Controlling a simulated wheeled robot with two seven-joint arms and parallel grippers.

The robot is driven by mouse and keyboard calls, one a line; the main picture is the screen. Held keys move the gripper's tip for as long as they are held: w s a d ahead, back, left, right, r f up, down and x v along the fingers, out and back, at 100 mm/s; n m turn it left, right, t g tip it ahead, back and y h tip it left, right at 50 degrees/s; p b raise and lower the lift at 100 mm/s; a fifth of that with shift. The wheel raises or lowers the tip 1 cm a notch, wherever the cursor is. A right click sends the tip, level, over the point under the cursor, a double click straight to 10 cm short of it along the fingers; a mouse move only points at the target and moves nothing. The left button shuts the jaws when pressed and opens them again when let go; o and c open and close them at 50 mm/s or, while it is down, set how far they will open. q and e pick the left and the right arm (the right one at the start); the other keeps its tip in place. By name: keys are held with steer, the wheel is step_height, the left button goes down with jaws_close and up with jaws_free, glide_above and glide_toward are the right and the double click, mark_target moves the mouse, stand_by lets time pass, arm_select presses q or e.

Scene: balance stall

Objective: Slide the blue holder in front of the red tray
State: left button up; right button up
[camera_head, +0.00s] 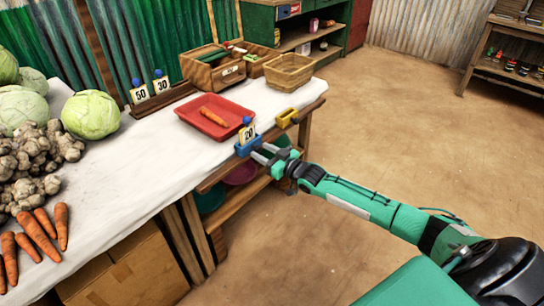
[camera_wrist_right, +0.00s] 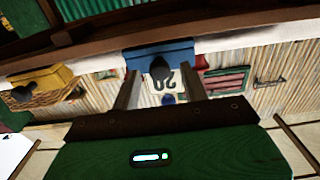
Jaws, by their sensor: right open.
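The blue holder (camera_head: 245,150), with a white and yellow "20" card and a blue knob, stands at the table's front edge. The red tray (camera_head: 190,111) lies behind it and slightly left on the white cloth, with a carrot (camera_head: 213,117) in it. My right gripper (camera_head: 262,153) is open at the front right side of the blue holder, its fingertips close to it. In the right wrist view the blue holder (camera_wrist_right: 178,51) appears beyond and between the two spread fingers (camera_wrist_right: 161,92); I cannot tell whether they touch it. My left gripper is not in view.
A yellow holder (camera_head: 287,118) sits at the table edge to the right. "50" and "30" cards (camera_head: 150,92) stand in a rack behind the tray. A wicker basket (camera_head: 289,71) and a wooden box (camera_head: 212,68) are at the back. Cabbages, roots and carrots fill the left.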

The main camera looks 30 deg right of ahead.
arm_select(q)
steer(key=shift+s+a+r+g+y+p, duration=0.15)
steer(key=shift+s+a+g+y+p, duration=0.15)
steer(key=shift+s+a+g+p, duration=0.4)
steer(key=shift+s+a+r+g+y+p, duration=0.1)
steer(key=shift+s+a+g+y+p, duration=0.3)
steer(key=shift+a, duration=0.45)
arm_select(e)
steer(key=v, duration=1.3)
steer(key=shift+s, duration=0.35)
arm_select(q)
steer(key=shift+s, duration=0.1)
